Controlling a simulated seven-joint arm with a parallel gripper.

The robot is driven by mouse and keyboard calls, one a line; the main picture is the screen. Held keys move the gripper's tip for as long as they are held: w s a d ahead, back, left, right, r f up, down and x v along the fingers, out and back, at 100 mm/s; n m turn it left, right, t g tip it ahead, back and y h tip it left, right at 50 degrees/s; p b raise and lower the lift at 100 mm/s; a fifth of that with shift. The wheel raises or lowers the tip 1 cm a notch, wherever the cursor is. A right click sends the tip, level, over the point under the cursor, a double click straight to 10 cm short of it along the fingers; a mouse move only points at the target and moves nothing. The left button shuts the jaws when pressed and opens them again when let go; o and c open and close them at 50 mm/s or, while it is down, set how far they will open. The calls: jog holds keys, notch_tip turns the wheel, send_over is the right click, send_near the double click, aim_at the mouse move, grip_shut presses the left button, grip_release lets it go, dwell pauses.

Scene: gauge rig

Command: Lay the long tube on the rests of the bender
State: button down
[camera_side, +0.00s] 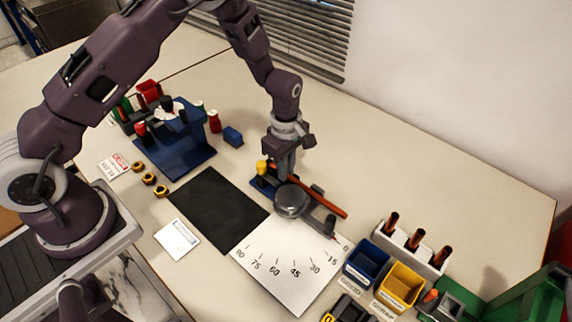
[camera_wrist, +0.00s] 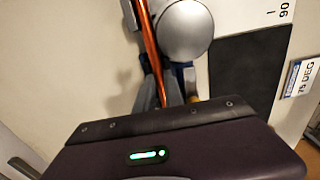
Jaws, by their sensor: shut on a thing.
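The long tube (camera_side: 327,203) is a copper-orange rod. In the side view it slants down to the right, just behind the round grey disc (camera_side: 291,201) of the bender. My gripper (camera_side: 283,172) points down at the tube's left part. In the wrist view my gripper (camera_wrist: 159,88) is shut on the tube (camera_wrist: 149,40), which runs up past the left edge of the grey disc (camera_wrist: 187,30). The bender also has a dark arm (camera_side: 319,222) and a blue base (camera_side: 262,186) with a yellow knob. The rests are hidden, so I cannot tell whether the tube touches them.
An angle-marked white plate (camera_side: 290,262) lies before the bender, beside a black mat (camera_side: 214,208). A blue bin (camera_side: 366,262), a yellow bin (camera_side: 401,287) and a white rack (camera_side: 409,252) with three short tubes stand right. A blue fixture (camera_side: 185,150) stands left. Table behind is clear.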

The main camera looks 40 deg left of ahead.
jog(key=c, duration=1.4)
grip_release()
jog(key=shift+o, duration=0.2)
notch_tip(320, 180, up, 7)
jog(key=shift+r, duration=0.1)
jog(key=shift+r, duration=0.15)
jog(key=s+r+m+t, duration=0.1)
jog(key=s+r+m, duration=0.2)
jog(key=r, duration=0.3)
jog(key=s+a+r+m+t+h, duration=0.1)
jog(key=s+r+m, duration=0.15)
jog(key=r, duration=0.45)
jog(key=s+r+m+t, duration=0.1)
jog(key=s+r+m, duration=0.1)
jog(key=s+r, duration=0.3)
jog(key=s+a+r+m+t, duration=0.1)
jog(key=s+r+m, duration=0.2)
jog(key=s+m, duration=0.2)
jog(key=s+a+r+m+t+y, duration=0.1)
jog(key=s+m, duration=0.4)
jog(key=s, duration=0.6)
notch_tip(320, 180, up, 2)
jog(key=shift+s+a+r+t, duration=0.2)
jog(key=shift+a+r+t, duration=0.1)
jog(key=shift+a, duration=0.15)
